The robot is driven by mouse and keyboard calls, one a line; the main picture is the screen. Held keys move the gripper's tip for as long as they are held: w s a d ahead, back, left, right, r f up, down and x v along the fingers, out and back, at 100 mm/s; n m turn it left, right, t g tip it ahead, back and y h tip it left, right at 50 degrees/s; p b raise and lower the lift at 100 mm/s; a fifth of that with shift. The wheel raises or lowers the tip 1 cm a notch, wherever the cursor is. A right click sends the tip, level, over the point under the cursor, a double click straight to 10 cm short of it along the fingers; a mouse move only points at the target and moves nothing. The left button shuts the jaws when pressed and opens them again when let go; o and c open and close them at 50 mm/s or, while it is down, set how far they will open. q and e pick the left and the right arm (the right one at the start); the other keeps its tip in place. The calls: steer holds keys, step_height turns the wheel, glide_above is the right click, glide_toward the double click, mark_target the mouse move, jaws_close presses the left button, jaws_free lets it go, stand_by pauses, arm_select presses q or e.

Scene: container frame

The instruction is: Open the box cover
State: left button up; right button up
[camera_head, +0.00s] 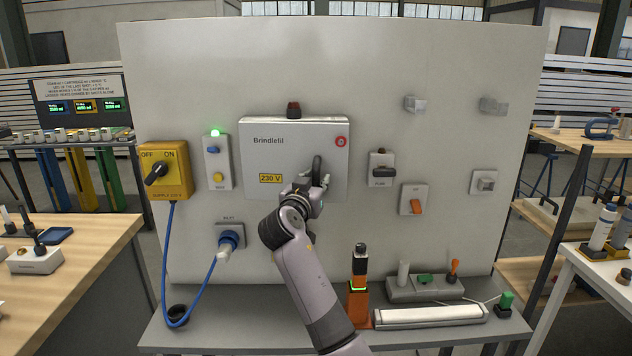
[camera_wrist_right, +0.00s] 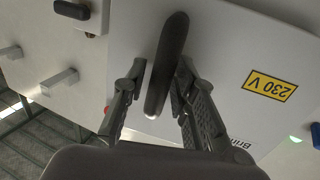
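The box cover (camera_head: 290,150) is a light grey panel marked "Brindlefil" with a yellow 230 V label, on the upright board. It looks shut. Its black upright handle (camera_head: 317,168) is near the lower right of the cover. My right gripper (camera_head: 315,184) is at the handle. In the right wrist view the dark handle (camera_wrist_right: 167,62) stands between the two fingers of my right gripper (camera_wrist_right: 160,75). The fingers are spread, one on each side, and a gap shows on the left side; I see no firm grip. My left gripper is not in view.
A yellow supply switch (camera_head: 165,172) and a blue plug (camera_head: 229,240) with a blue cable are left of the box. A small black-handled switch (camera_head: 382,168) is close on the right. A grey shelf (camera_head: 240,335) below holds an orange tool (camera_head: 358,300) and a white bar.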

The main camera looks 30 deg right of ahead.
jaws_close()
stand_by(0.4)
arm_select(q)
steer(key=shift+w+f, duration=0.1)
arm_select(e)
steer(key=shift+a, duration=0.1)
